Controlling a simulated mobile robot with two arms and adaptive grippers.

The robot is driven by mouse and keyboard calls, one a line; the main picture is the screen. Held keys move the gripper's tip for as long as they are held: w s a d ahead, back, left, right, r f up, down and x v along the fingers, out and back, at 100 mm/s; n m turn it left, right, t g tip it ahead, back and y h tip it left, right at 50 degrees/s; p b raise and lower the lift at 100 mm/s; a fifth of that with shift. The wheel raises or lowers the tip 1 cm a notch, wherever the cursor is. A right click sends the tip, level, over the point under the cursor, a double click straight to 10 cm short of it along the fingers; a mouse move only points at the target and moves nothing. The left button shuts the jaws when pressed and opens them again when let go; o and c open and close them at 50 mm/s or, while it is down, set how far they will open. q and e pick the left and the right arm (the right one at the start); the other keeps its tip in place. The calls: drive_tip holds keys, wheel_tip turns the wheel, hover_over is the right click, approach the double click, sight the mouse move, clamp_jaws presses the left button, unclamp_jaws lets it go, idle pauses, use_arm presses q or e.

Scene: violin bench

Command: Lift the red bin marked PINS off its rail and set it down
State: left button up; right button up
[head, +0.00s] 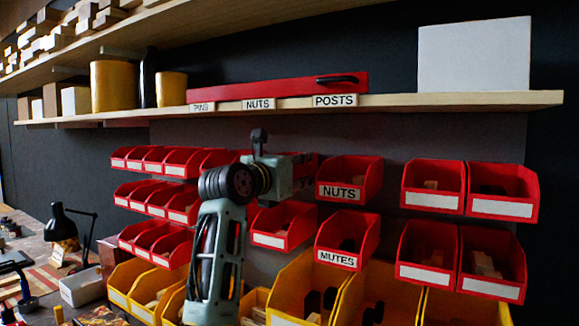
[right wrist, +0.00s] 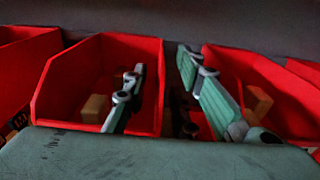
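No bin label reading PINS shows. A PINS tag (head: 202,107) is on the shelf edge. The NUTS bin (head: 357,173) and the MUTES bin (head: 338,257) hang on the wall, right of my right gripper (head: 292,172). My gripper and wrist hide part of the upper row there. In the right wrist view, my right gripper (right wrist: 160,58) is open. Its left finger lies over a red bin (right wrist: 75,80) with a wooden piece inside. Its right finger is beyond that bin's right wall, overlapping another red bin (right wrist: 275,90). Contact cannot be told. My left gripper is out of view.
Several red bins hang close on both sides, with yellow bins (head: 375,295) below. The wooden shelf (head: 420,103) overhead carries a long red box, tins and a white box (head: 473,55). A cluttered bench with a black lamp (head: 62,222) is at lower left.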

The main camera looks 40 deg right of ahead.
drive_tip(key=shift+w+d, duration=0.1)
drive_tip(key=shift+d, duration=0.15)
drive_tip(key=shift+c, duration=0.5)
clamp_jaws()
idle(0.4)
